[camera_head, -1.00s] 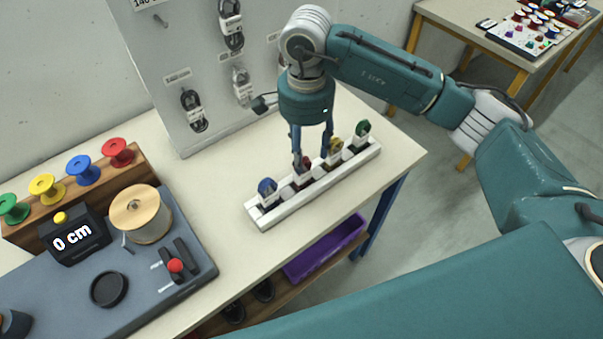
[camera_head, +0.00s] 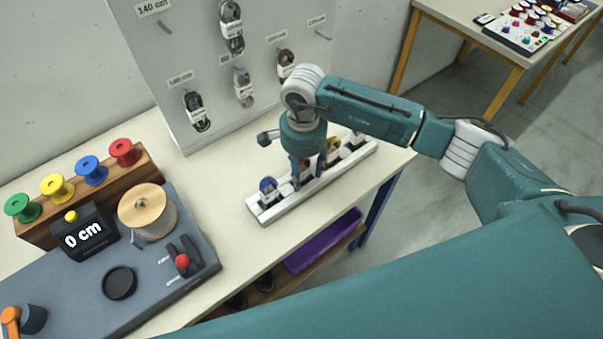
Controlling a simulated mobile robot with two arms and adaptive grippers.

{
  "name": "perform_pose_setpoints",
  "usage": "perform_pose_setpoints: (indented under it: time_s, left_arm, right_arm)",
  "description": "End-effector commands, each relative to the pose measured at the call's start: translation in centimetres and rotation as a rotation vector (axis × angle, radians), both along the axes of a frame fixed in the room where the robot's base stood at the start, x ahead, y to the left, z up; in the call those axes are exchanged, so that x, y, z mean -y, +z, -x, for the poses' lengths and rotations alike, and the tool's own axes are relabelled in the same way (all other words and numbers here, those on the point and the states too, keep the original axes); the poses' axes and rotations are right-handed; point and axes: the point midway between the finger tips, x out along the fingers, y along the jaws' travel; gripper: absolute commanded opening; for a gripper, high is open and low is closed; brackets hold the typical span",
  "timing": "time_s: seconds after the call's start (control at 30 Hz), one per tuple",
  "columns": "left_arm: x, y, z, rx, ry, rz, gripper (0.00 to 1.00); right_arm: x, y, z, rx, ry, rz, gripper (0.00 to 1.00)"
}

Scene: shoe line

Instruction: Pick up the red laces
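A white rack (camera_head: 258,215) on the table holds lace bundles in a row. The red laces (camera_head: 305,171) are in the second slot from the left, between blue laces (camera_head: 268,188) and yellow laces (camera_head: 333,153). My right gripper (camera_head: 308,174) points down over the rack, with one finger on each side of the red laces. The fingers are apart, and whether they touch the laces I cannot tell. The gripper partly hides the red laces. My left gripper is out of view.
A grey pegboard (camera_head: 205,75) with hanging laces stands behind the rack. Coloured spools (camera_head: 92,170) and a measuring machine (camera_head: 60,290) reading 0 cm are at left. A purple bin (camera_head: 322,243) sits under the tabletop.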

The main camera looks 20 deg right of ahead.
Motion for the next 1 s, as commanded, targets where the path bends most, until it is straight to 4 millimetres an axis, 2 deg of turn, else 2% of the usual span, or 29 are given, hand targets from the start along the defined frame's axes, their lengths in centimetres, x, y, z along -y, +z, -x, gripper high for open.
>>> perform_pose_setpoints:
  time_s: [0.03, 0.2, 0.53, 0.67, 0.83, 1.0]
  left_arm:
    - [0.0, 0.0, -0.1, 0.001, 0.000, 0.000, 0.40]
    - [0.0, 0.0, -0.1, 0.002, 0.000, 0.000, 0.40]
    - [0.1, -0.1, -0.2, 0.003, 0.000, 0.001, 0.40]
    - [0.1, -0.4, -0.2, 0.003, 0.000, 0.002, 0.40]
    - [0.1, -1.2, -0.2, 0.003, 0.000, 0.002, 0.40]
    - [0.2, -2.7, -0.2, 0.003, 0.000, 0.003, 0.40]
  right_arm:
    - [0.0, 0.0, 0.0, 0.000, 0.000, 0.000, 0.38]
    - [0.0, 0.1, 0.0, 0.000, -0.001, 0.000, 0.07]
    - [0.0, 0.2, 0.0, 0.001, -0.001, 0.000, 0.07]
    - [0.0, 0.9, -0.1, 0.002, -0.002, -0.001, 0.07]
    - [0.1, 3.2, -0.2, 0.006, 0.000, 0.000, 0.07]
    - [0.0, 7.4, -0.3, 0.009, 0.000, -0.001, 0.07]
